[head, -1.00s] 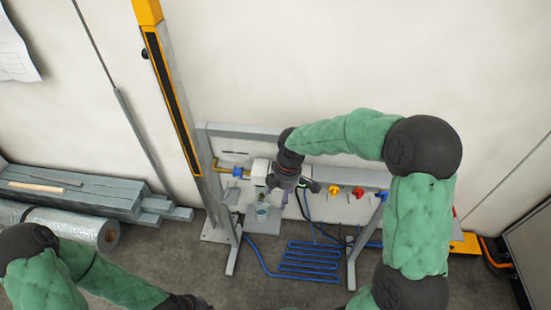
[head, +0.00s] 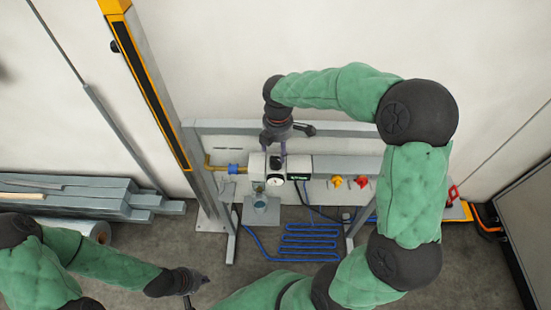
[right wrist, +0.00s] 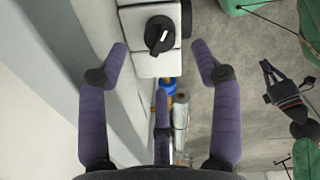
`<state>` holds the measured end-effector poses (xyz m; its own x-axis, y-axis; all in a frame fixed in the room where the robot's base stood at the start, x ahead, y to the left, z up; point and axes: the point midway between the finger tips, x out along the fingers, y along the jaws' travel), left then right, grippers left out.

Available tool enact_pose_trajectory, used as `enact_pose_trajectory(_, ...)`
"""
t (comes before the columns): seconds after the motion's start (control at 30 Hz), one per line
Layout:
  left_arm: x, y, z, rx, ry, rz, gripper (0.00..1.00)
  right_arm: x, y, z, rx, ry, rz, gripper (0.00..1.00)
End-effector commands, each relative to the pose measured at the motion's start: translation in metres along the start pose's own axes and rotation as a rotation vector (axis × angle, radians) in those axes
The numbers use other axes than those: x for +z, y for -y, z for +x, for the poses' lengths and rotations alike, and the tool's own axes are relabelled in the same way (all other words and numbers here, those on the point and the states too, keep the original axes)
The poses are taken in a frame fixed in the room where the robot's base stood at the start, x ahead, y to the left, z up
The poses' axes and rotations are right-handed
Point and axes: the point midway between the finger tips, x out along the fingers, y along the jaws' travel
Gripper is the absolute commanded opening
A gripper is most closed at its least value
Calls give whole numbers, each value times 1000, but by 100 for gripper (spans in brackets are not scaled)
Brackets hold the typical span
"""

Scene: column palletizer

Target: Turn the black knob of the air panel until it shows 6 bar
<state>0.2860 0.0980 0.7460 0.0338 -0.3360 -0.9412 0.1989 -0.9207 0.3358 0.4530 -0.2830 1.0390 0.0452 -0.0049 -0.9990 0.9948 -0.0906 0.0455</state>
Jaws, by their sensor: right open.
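The air panel (head: 258,175) is a row of white blocks on the grey frame, with a small round gauge (head: 275,182) facing front. The black knob (right wrist: 159,35) sits on top of a white block in the right wrist view, with a white pointer mark on it. My right gripper (right wrist: 160,50) is open and empty. Its purple fingers stand either side of the knob in that view, without visible contact. In the head view, my right gripper (head: 276,152) is above the panel and partly hides the knob. My left gripper (head: 197,289) is low, away from the panel, fingers apart and empty.
A yellow valve (head: 337,181) and a red valve (head: 361,182) are right of the panel. A blue fitting (head: 234,169) is on its left. A clear bowl (head: 260,203) hangs below. Blue hose (head: 309,243) lies coiled on the floor. A yellow-grey post (head: 150,90) stands left.

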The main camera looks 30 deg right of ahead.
Motion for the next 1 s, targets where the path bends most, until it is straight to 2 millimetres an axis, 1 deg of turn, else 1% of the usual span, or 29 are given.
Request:
enact_pose_trajectory(0.03,0,1,4,0,0,0,0,0,1,13,-4,-1,0,65)
enact_pose_trajectory(0.2,-1,4,10,0,0,0,0,0,1,42,-3,-1,2,65)
enact_pose_trajectory(0.4,-1,5,15,0,-1,0,0,0,0,64,-1,-2,1,65)
enact_pose_trajectory(0.57,-1,6,16,0,-1,0,0,0,0,70,-1,-2,1,65)
enact_pose_trajectory(0.83,-1,6,16,0,-1,0,0,0,0,71,0,-2,1,65)
enact_pose_trajectory(0.87,-1,6,16,0,-1,0,0,0,0,71,0,-1,1,56)
enact_pose_trajectory(0.9,-1,6,16,0,-1,0,0,0,0,71,0,-2,1,45)
enact_pose_trajectory(0.97,-1,6,16,0,-1,0,0,0,0,71,0,-2,1,28)
enact_pose_trajectory(1.0,-1,6,16,0,-1,0,0,0,0,70,0,-1,1,17)
